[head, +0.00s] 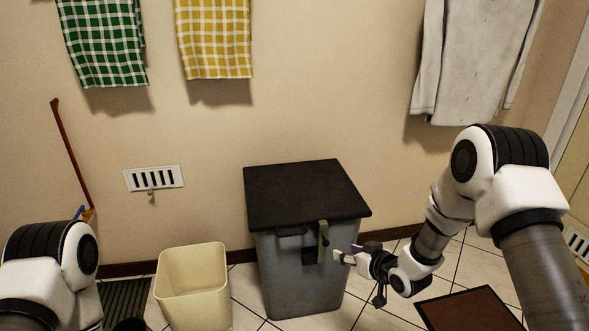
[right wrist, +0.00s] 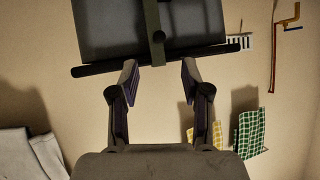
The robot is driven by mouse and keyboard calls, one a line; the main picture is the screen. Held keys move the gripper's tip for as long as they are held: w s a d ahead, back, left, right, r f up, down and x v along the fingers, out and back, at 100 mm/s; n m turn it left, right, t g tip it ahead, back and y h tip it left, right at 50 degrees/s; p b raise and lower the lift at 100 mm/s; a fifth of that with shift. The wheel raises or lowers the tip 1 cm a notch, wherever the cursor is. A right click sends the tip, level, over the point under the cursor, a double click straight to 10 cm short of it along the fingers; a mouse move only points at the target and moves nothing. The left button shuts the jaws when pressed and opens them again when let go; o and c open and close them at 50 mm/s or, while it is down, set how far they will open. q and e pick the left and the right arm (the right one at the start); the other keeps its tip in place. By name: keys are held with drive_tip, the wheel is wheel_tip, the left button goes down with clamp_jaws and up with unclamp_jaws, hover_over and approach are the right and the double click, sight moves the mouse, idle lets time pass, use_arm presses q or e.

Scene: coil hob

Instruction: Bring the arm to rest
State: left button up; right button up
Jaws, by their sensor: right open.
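My right gripper (head: 345,256) is in front of the grey bin (head: 290,275) with the black lid (head: 305,188). Its fingers are open and hold nothing. In the right wrist view the two fingers (right wrist: 160,72) stand apart, with the bin's lid edge (right wrist: 100,68) and the upright latch bar (right wrist: 153,25) beyond them. The latch bar also shows on the bin's front in the head view (head: 323,240); the fingertips look close to it, and I cannot tell whether they touch. My left arm shows at the lower left, but its gripper is out of view.
A cream open bin (head: 192,284) stands left of the grey bin. A brown mat (head: 468,310) lies on the tiles at the lower right. Green (head: 103,40) and yellow (head: 214,38) checked towels and a grey garment (head: 470,60) hang on the wall. A vent (head: 154,178) is below the towels.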

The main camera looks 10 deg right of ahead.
drive_tip(key=s+a+f+m+g+h, duration=0.15)
drive_tip(key=s+f+g, duration=0.35)
drive_tip(key=s+f, duration=1.15)
drive_tip(key=s+d+m+g+h, duration=0.25)
drive_tip(key=s+g, duration=0.45)
drive_tip(key=s, duration=1.7)
wheel_tip(320, 180, up, 26)
drive_tip(key=w+n+p, duration=0.1)
drive_tip(key=p, duration=2.6)
drive_tip(key=shift+w+r+p, duration=0.15)
drive_tip(key=shift+p, duration=0.15)
